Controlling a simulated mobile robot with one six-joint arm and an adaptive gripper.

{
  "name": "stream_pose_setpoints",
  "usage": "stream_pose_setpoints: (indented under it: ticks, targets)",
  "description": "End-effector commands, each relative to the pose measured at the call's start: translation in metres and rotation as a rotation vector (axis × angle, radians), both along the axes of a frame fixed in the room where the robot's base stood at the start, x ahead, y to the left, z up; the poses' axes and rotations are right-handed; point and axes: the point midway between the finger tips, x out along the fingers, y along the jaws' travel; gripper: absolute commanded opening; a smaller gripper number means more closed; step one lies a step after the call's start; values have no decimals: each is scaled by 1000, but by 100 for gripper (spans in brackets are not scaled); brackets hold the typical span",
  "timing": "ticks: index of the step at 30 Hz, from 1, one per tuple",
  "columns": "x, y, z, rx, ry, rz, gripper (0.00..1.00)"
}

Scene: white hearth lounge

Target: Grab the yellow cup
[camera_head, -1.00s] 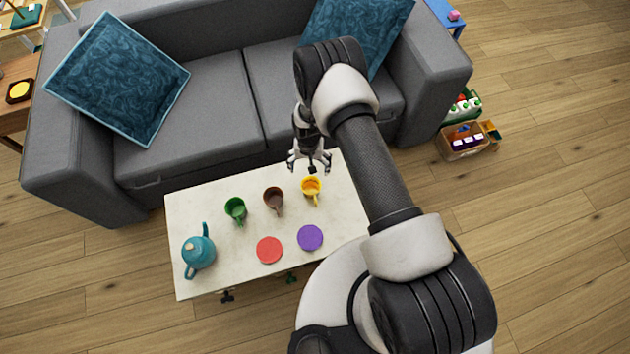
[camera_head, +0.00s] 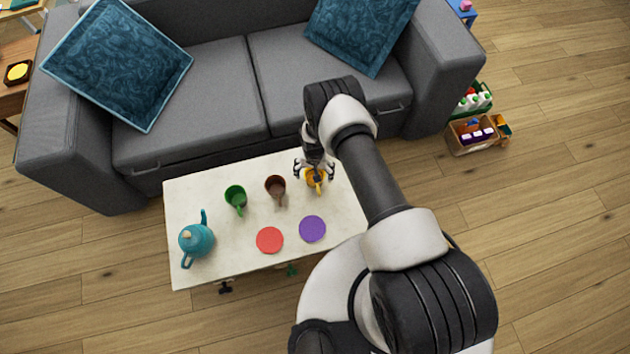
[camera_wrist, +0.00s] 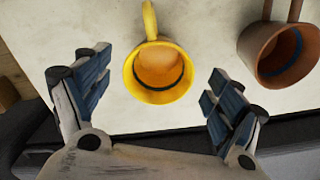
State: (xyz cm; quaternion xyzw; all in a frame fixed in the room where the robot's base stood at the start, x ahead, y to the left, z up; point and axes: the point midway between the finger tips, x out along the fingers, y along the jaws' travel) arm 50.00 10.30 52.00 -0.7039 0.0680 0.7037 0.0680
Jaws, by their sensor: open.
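The yellow cup (camera_head: 316,184) stands upright on the white table (camera_head: 190,205), near its right end. It also shows in the wrist view (camera_wrist: 158,72), with its handle pointing to the top of the picture. My gripper (camera_head: 315,172) is over the cup in the head view and partly hides it. In the wrist view my gripper (camera_wrist: 150,92) is open, with one finger to each side of the cup and a gap on both sides. I cannot see any contact.
A brown cup (camera_wrist: 280,52) stands to the right in the wrist view. The table also bears a green cup (camera_head: 235,197), a teal teapot (camera_head: 196,240), a red disc (camera_head: 269,240) and a purple disc (camera_head: 312,228). A grey sofa (camera_head: 200,95) stands behind the table.

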Motion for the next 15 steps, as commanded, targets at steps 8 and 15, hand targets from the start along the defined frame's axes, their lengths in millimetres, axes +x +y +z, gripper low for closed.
stream_pose_setpoints:
  ticks: [8,15]
  targets:
    - [0,0,-27,0,-1,0,86]
    - [0,0,-26,0,0,0,78]
